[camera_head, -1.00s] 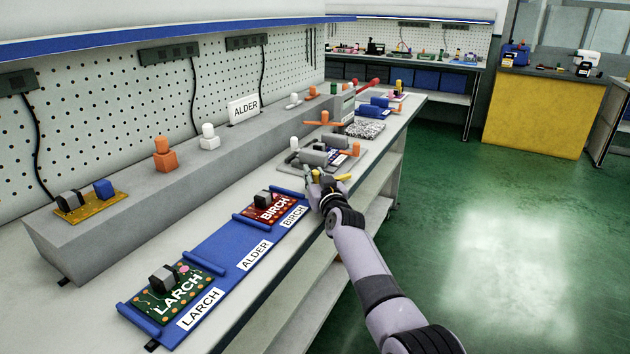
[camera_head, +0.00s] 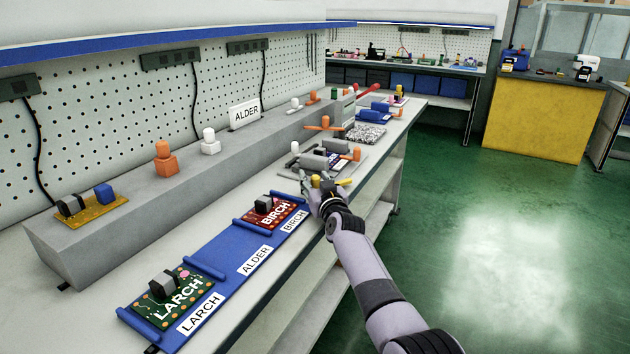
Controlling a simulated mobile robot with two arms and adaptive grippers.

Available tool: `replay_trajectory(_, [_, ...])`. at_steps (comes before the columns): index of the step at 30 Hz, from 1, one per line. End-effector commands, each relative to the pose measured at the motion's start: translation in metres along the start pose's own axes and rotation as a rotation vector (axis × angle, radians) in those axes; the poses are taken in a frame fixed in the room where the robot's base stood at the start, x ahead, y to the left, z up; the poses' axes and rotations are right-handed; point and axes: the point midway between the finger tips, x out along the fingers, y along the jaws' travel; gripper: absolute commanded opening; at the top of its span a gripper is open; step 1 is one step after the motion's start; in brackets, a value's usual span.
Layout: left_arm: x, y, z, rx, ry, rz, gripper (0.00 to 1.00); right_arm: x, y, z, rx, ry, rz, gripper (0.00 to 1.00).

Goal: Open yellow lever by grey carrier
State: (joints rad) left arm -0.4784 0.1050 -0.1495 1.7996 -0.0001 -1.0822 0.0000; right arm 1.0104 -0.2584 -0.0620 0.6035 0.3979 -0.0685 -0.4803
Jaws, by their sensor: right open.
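The grey carrier (camera_head: 349,165) lies on the bench with grey cylindrical parts and a dark, labelled board on it. A yellow lever (camera_head: 345,182) shows at its near edge, with an upright yellow knob (camera_head: 316,181) to its left. My right gripper (camera_head: 315,189) is open at this near edge, with its fingers around or right beside the yellow knob. Whether they touch it cannot be told. The gripper hides part of the lever and the carrier's near corner. My left gripper is not in view.
A blue tray (camera_head: 222,248) with LARCH and BIRCH boards lies nearer on the bench. Its ALDER place is empty. A grey ledge (camera_head: 180,195) runs along the pegboard. An orange lever (camera_head: 325,123) stands beyond the carrier. The floor at right is clear.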

Motion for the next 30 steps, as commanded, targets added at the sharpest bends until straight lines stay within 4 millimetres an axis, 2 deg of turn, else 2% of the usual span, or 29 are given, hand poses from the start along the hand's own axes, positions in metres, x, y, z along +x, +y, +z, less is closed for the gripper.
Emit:
replay_trajectory(3, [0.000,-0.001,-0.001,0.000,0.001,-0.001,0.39,0.000,0.000,-0.003,0.001,0.001,0.000,0.41])
replay_trajectory(7, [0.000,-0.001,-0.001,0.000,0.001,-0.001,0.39,0.000,-0.001,-0.017,0.003,0.005,-0.001,0.41])
replay_trajectory(15, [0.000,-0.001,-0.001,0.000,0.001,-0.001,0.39,0.000,-0.001,-0.070,0.001,0.005,0.000,0.41])
replay_trajectory(19, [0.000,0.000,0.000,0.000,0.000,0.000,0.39,0.001,0.000,-0.088,0.001,0.002,0.000,0.41])
replay_trajectory(24, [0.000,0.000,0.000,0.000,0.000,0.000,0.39,0.000,-0.001,-0.098,0.001,-0.001,-0.001,0.41])
replay_trajectory(30, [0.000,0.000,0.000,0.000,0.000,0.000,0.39,0.000,0.000,-0.100,0.000,-0.001,0.000,0.41])
